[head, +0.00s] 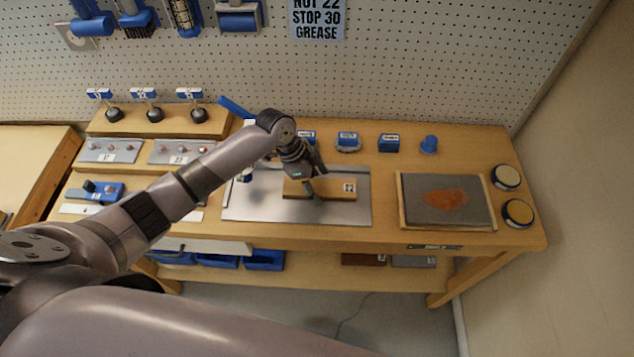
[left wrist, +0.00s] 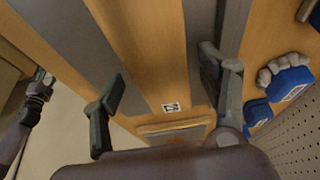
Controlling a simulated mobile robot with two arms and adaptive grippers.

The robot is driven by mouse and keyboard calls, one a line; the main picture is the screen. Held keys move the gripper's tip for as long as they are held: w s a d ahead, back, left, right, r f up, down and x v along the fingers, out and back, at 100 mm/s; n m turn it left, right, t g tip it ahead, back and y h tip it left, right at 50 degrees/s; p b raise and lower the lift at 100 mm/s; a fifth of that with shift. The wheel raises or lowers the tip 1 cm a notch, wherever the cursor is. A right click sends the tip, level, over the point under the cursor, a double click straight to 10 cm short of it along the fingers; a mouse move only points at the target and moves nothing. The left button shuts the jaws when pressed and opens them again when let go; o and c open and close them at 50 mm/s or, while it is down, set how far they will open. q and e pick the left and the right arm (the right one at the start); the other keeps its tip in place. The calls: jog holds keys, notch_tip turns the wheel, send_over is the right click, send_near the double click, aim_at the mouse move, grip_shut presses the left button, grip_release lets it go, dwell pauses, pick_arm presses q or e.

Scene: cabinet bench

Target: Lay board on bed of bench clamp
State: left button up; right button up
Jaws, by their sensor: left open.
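The board (head: 335,190) is a flat wooden piece with a white 22 label. It appears to lie on the grey metal bed (head: 350,213) of the bench clamp, and any gap beneath it cannot be told. A blue lever (head: 235,108) stands at the bed's far left, partly behind my arm. My left gripper (head: 308,190) is open over the board, hiding part of it. In the left wrist view its fingers (left wrist: 163,82) are apart, one to each side of the board (left wrist: 145,50). What seems to be my right gripper (left wrist: 38,90) shows small at the left edge, its jaws unclear.
A framed grey panel with a rust-coloured patch (head: 446,199) lies right of the bed, beside two round tins (head: 507,177). Blue items (head: 388,143) line the back. Labelled trays (head: 110,151) and knobs (head: 152,114) stand left. Blue bins (head: 265,260) sit on the lower shelf.

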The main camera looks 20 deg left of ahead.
pick_arm(q)
jog(key=shift+a+r, duration=0.2)
jog(key=shift+r, duration=0.3)
jog(key=b+v, duration=0.2)
jog(key=v, duration=0.9)
